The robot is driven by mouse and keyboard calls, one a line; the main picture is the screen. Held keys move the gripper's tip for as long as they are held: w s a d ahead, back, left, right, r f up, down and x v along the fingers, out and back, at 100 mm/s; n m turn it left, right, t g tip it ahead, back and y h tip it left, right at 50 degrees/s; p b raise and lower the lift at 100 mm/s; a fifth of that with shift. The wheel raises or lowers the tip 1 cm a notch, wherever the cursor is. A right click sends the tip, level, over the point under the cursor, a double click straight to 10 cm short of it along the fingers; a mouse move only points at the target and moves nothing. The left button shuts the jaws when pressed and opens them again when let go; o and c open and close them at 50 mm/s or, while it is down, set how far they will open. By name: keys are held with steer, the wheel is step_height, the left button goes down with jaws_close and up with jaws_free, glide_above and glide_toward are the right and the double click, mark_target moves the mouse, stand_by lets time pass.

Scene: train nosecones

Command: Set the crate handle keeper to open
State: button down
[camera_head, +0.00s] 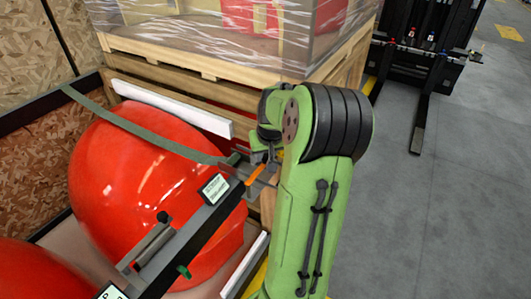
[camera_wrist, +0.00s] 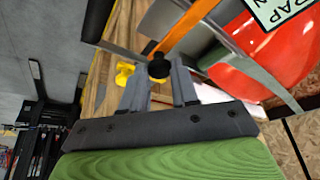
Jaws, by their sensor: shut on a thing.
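In the wrist view the orange lever (camera_wrist: 188,27) runs down to a round black knob (camera_wrist: 158,68). My gripper (camera_head: 262,158) is at that end of the bar, and in the wrist view my gripper (camera_wrist: 158,80) has its fingers on either side of the knob, shut on it. A small yellow fitting (camera_wrist: 124,74) sits beside the left finger. No label names the keeper; the orange lever appears to be it. The fingertip contact is partly hidden.
Red nosecones (camera_head: 140,190) lie under a green strap (camera_head: 140,122) in the crate, left of my arm. A wrapped wooden crate (camera_head: 190,65) stands behind. A black forklift (camera_head: 420,45) is at the back right. The grey floor (camera_head: 450,200) at right is clear.

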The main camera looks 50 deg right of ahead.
steer(key=s+a+m+g+b, duration=0.1)
steer(key=s+m, duration=0.1)
steer(key=m, duration=0.1)
steer(key=s+a+m+g+h+b, duration=0.1)
steer(key=s+m, duration=0.1)
steer(key=m, duration=0.1)
steer(key=s+a+m+g+b, duration=0.1)
steer(key=s+m, duration=0.1)
steer(key=m, duration=0.2)
steer(key=shift+s+a+g+h, duration=0.1)
steer(key=shift+s+g+h, duration=0.15)
steer(key=shift+g+h, duration=0.05)
steer(key=s+a+m+g+y+b, duration=0.1)
steer(key=a+m+g+y+b, duration=0.1)
steer(key=a+m, duration=0.6)
steer(key=shift+s+m+g+b, duration=0.4)
steer(key=shift+m+g, duration=0.6)
steer(key=shift+m, duration=1)
steer(key=shift+w, duration=0.1)
